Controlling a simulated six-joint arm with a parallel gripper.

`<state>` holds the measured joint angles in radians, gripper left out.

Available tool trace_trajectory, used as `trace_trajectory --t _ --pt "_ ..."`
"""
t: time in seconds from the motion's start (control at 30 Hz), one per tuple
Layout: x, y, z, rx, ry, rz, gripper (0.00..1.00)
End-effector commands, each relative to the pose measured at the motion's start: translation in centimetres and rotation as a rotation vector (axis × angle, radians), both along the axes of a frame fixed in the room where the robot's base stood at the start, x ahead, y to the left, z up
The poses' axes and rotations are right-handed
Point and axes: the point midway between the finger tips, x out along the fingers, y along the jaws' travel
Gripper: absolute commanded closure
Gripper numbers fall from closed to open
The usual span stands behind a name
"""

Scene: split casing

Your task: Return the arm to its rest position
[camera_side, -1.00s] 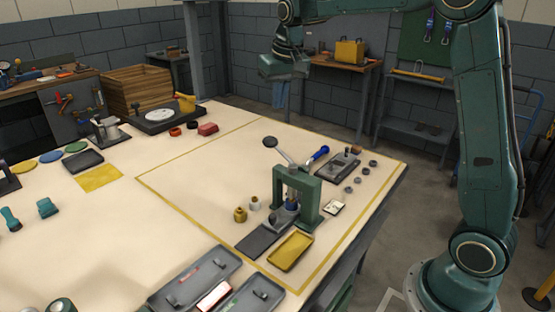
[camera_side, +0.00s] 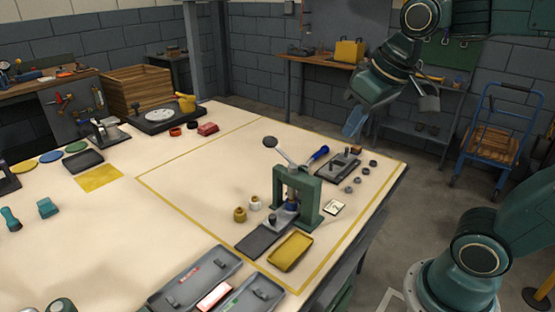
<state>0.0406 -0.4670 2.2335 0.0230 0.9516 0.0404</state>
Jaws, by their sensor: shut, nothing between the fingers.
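My gripper (camera_side: 353,130) hangs at the upper right, high and clear of the bench objects, tilted, with its fingers shut and nothing between them. In this view it appears above the far right part of the bench (camera_side: 205,165); its exact height cannot be told. My forearm and wrist enter from the upper right. The green press (camera_side: 312,207) stands upright on the bench inside the yellow outline, well below my gripper and apart from it.
Near the press are a yellow tray (camera_side: 290,252), a brass part (camera_side: 240,214), a dark fixture plate (camera_side: 338,168) and several small round parts. Grey trays (camera_side: 190,280) lie at the front. A blue cart (camera_side: 497,135) stands at the right. The bench middle is bare.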

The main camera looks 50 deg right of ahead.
Motion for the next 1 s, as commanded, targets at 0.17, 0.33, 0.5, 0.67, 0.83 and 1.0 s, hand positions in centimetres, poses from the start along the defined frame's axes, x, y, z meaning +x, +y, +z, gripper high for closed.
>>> trace_trajectory --t 0.17,0.33,0.5,0.67,0.83,1.0 --pt "-3.8 0.8 -1.6 -0.008 -0.034 0.048 1.0" --pt "-6.3 1.2 -3.1 -0.013 -0.056 0.081 1.0" --pt "-7.5 1.4 -4.0 -0.015 -0.068 0.098 1.0" --pt "-7.7 1.5 -4.2 -0.016 -0.068 0.102 1.0" --pt "-7.7 1.5 -4.2 -0.015 -0.067 0.101 1.0" --pt "-7.7 1.5 -4.2 -0.016 -0.067 0.099 1.0"
